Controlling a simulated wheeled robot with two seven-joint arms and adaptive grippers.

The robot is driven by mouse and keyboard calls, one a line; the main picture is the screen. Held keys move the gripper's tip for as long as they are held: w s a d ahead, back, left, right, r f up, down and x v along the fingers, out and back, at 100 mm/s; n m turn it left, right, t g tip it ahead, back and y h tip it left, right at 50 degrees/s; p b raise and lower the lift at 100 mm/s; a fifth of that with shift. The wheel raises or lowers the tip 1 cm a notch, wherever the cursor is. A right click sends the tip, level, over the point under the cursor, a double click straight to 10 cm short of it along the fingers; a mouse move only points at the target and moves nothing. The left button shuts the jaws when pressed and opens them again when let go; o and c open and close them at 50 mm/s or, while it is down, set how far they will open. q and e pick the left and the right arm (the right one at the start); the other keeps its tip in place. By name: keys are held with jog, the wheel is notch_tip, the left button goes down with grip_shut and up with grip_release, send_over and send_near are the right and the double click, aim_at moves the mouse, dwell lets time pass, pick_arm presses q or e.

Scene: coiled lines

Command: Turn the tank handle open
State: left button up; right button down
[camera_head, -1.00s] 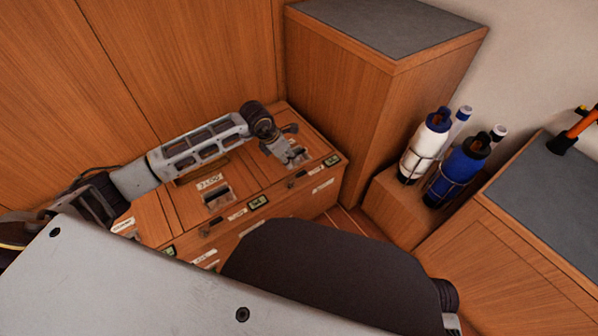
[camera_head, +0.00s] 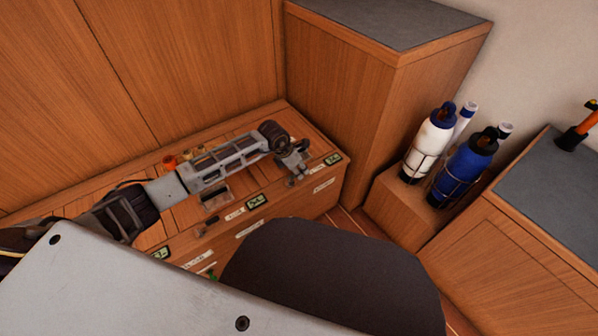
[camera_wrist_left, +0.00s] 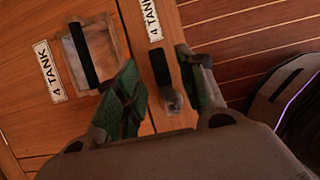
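My left gripper (camera_head: 297,164) is at the right end of the wooden bench, by its front edge. In the left wrist view its two green-padded fingers (camera_wrist_left: 160,98) are apart. A small black handle with a grey metal base (camera_wrist_left: 160,68) shows in the gap between them; I cannot tell whether they touch it. A "4 TANK" label (camera_wrist_left: 152,20) is just above this handle. A second black handle in a square recess (camera_wrist_left: 83,55), with another "4 TANK" label (camera_wrist_left: 49,72), lies left of the fingers. My right gripper is not in view.
The wooden bench (camera_head: 245,240) carries more labels and small green displays. Orange knobs (camera_head: 169,161) sit behind my left forearm. A tall cabinet (camera_head: 345,100) stands right of the gripper. White (camera_head: 430,142) and blue (camera_head: 462,170) bottles stand in racks further right.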

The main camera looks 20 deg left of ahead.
pick_arm(q)
jog(key=shift+w+d+f, duration=0.15)
jog(key=shift+w+f, duration=0.05)
jog(key=shift+f, duration=0.45)
jog(key=shift+c, duration=0.5)
grip_shut()
